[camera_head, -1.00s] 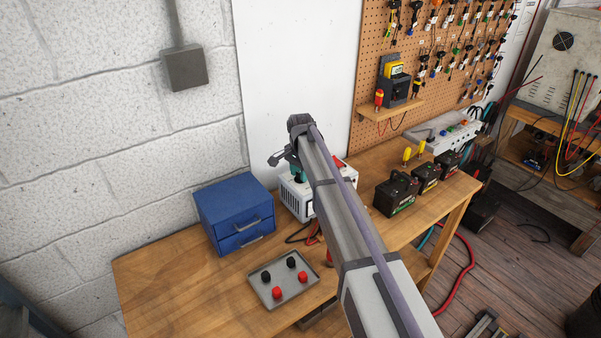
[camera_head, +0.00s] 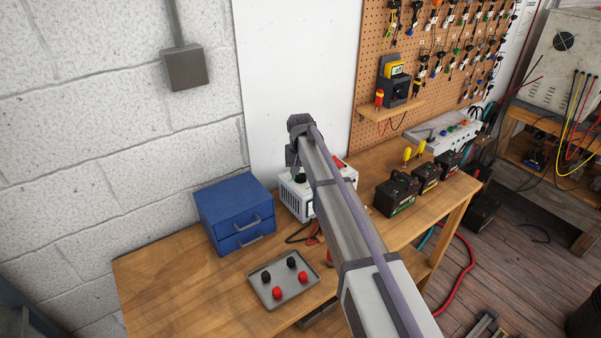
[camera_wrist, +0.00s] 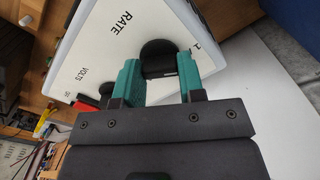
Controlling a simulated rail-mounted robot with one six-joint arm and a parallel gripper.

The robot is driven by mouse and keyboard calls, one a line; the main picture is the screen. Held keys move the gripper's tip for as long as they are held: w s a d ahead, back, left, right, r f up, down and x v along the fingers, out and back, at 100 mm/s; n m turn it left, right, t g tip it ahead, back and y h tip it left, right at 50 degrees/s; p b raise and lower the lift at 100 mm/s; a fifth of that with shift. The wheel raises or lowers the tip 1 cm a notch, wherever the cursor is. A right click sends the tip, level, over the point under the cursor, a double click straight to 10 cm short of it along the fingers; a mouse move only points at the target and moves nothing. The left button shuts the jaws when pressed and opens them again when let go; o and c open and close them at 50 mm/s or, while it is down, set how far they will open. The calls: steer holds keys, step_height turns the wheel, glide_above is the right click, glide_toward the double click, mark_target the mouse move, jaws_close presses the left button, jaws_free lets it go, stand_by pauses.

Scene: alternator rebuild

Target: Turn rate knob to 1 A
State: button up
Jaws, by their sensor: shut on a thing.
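The rate knob (camera_wrist: 158,52) is a round black knob on the white charger face in the wrist view, beside the printed word RATE. My gripper (camera_wrist: 159,72) has teal fingers, one on each side of the knob, and is shut on it. A printed mark, perhaps a 1, shows just right of the knob; the rest of the scale and any pointer are hidden or unclear. In the head view the white charger (camera_head: 294,197) stands on the bench, partly behind my arm.
A blue drawer box (camera_head: 236,213) stands close left of the charger. A metal tray (camera_head: 264,293) with red and black caps lies in front. Several black batteries (camera_head: 396,192) stand to the right. A white board (camera_head: 290,80) rises behind.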

steer(key=shift+n, duration=0.4)
steer(key=o, duration=0.9)
steer(key=shift+o, duration=0.2)
step_height(320, 180, up, 11)
steer(key=p, duration=1)
steer(key=shift+p, duration=0.4)
steer(key=shift+f, duration=0.1)
